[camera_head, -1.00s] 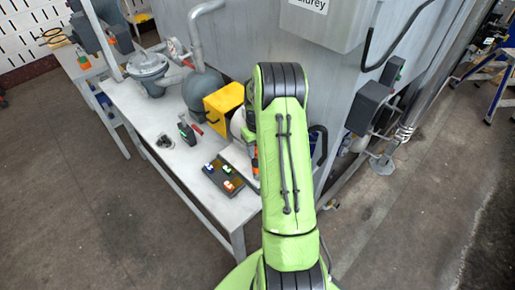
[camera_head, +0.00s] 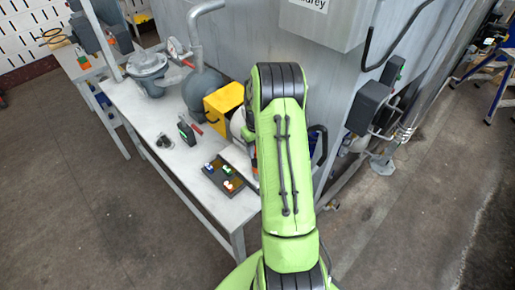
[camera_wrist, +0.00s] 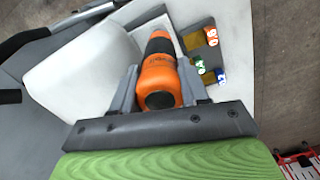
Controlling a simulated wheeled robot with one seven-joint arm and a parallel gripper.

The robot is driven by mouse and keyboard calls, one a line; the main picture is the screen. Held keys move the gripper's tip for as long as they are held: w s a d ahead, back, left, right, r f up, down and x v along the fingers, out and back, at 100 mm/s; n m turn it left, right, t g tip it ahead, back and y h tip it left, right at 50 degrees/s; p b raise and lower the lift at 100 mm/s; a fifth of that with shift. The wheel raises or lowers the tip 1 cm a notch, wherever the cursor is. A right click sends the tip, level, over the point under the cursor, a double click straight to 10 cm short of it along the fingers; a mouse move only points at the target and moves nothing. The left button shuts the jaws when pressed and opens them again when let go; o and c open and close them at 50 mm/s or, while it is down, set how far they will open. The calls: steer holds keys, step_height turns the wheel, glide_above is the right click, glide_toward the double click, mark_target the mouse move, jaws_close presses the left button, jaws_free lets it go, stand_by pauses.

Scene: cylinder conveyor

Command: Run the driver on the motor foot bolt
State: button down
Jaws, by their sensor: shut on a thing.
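My gripper (camera_wrist: 160,95) is shut on an orange and black driver (camera_wrist: 158,75) in the wrist view. Its grey fingers stand on both sides of the orange body. In the head view my green arm hides most of the gripper and driver; a bit of orange (camera_head: 254,160) shows at the arm's left edge. I cannot make out the motor foot bolt or the driver's tip. A yellow guard (camera_head: 222,106) stands on the bench beside my arm, with a rounded white body partly hidden behind the arm.
A dark tray (camera_head: 212,180) with small coloured pieces lies on the white bench (camera_head: 185,215); it also shows in the wrist view (camera_wrist: 197,40). A grey pump (camera_head: 150,68) and pipe stand farther back. A large grey cabinet (camera_head: 330,70) rises behind my arm.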

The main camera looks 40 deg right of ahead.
steer(key=shift+f+b, duration=0.55)
steer(key=shift+f, duration=0.1)
steer(key=shift+s+a, duration=0.1)
steer(key=shift+s, duration=0.1)
stand_by(0.7)
steer(key=shift+r, duration=0.1)
stand_by(0.5)
steer(key=shift+w+r+p, duration=0.2)
steer(key=shift+r+p, duration=0.85)
steer(key=shift+r, duration=0.85)
